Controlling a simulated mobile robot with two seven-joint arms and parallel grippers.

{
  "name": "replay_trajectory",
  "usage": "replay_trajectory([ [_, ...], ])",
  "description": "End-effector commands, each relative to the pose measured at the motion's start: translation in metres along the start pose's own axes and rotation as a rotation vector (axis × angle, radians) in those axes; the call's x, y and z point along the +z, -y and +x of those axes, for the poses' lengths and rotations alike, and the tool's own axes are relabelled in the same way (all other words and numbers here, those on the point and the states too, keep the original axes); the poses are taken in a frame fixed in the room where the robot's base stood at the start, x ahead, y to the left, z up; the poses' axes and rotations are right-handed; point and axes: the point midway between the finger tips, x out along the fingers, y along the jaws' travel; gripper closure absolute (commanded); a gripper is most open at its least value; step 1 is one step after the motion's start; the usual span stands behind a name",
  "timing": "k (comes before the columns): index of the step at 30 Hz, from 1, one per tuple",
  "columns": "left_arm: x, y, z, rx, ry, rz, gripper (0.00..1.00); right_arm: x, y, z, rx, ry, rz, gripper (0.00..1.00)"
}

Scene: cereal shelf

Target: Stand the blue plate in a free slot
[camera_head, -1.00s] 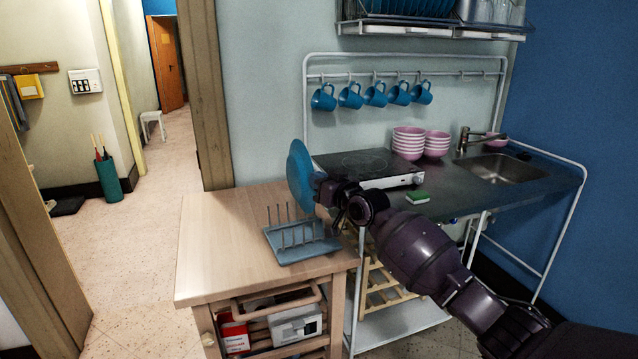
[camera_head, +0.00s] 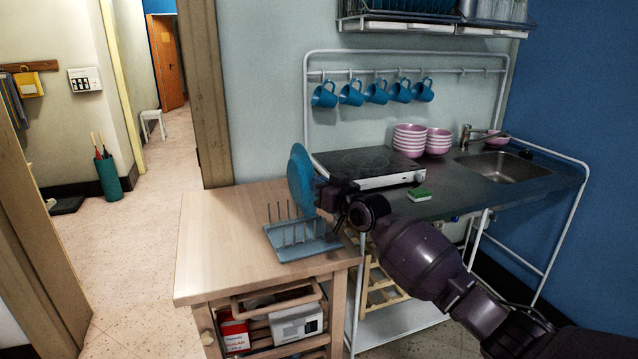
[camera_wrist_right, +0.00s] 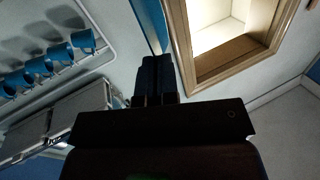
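The blue plate (camera_head: 301,180) stands nearly upright, seen almost edge-on, above the back right part of the blue dish rack (camera_head: 285,256). The rack has upright grey prongs and sits on the wooden trolley top. My right gripper (camera_head: 322,190) is shut on the plate's right side. In the right wrist view, the dark fingers (camera_wrist_right: 155,78) are together, with a thin blue strip of the plate (camera_wrist_right: 146,25) beyond them. The plate's lower edge overlaps the rack's back right in the picture; whether it touches the rack I cannot tell. My left gripper is not in view.
The wooden trolley top (camera_head: 225,235) is clear left of the rack. A hotplate (camera_head: 365,165), green sponge (camera_head: 419,194) and pink bowls (camera_head: 409,140) stand on the counter to the right. Blue mugs (camera_head: 350,94) hang from a rail behind.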

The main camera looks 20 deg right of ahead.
Motion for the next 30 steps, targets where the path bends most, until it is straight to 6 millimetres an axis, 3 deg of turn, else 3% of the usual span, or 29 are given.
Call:
replay_trajectory([
  [19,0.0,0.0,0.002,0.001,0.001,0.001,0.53,0.002,0.0,0.0,0.0,-0.004,-0.001,1.0],
  [30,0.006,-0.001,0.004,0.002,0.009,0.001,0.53,0.013,-0.002,0.0,0.0,-0.002,-0.001,1.0],
])
